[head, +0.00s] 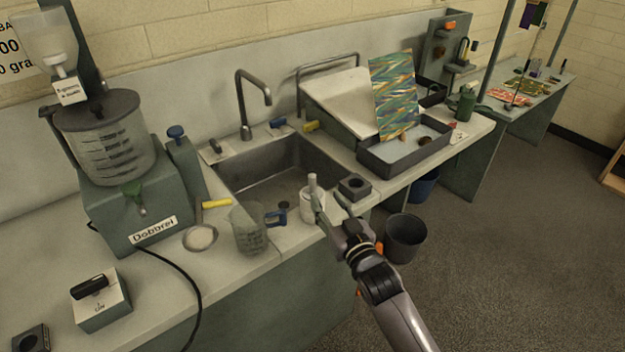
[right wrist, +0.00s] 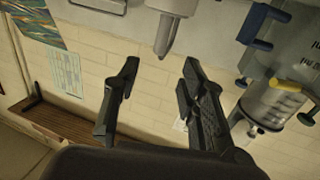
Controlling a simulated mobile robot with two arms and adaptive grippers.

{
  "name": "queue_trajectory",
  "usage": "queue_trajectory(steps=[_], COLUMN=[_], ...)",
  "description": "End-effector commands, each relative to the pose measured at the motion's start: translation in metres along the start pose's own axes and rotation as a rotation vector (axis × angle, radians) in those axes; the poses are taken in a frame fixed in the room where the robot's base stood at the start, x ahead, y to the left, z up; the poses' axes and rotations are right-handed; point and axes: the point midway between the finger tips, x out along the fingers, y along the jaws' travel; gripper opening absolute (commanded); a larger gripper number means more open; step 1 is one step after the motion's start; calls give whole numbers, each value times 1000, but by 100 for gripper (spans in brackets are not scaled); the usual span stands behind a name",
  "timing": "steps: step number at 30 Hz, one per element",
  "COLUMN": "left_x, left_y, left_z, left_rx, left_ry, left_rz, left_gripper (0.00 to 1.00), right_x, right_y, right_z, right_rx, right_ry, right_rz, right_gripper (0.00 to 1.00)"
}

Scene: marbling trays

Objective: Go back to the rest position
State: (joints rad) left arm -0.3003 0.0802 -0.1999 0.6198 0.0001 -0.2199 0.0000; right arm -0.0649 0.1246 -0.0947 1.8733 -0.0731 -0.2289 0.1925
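My right gripper (head: 331,198) is over the front edge of the bench in the head view, at the right side of a white pot (head: 307,211) with a pale rod (head: 312,181) standing in it. Its left finger overlaps the pot's edge in the picture; I cannot tell whether they touch. In the right wrist view the two fingers (right wrist: 157,75) are spread apart with nothing between them. The rod (right wrist: 165,36) shows beyond the fingertips there. My left gripper is not in view.
A dark block (head: 354,187) with a hole, a clear jug (head: 249,232) with a blue handle, and a sink (head: 240,185) are close by. A mixer (head: 135,205) stands at left, a grey tray (head: 375,167) at right. A bin (head: 405,240) stands on the floor; open floor lies right.

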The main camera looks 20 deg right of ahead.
Motion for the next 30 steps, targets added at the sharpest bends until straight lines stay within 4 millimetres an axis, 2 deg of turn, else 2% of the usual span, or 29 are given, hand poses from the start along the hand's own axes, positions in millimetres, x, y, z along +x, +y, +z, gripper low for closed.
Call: queue_trajectory(steps=[3,6,17,20,23,26,30], left_x=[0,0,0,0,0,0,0], left_y=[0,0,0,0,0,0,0], left_z=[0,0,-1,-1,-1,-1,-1], left_rx=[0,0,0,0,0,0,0], left_ry=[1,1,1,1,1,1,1], left_rz=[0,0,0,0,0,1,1], left_gripper=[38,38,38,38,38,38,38], right_x=[-14,-20,-21,-21,-22,-29,-58], right_y=[0,0,0,0,0,0,-3], right_z=[0,0,0,9,43,104,208], right_rx=[0,0,0,-1,-4,-8,-19], right_ry=[-1,0,0,-16,-81,-197,-399], right_rz=[0,0,0,0,2,3,0], right_gripper=[38,38,38,38,38,38,38])
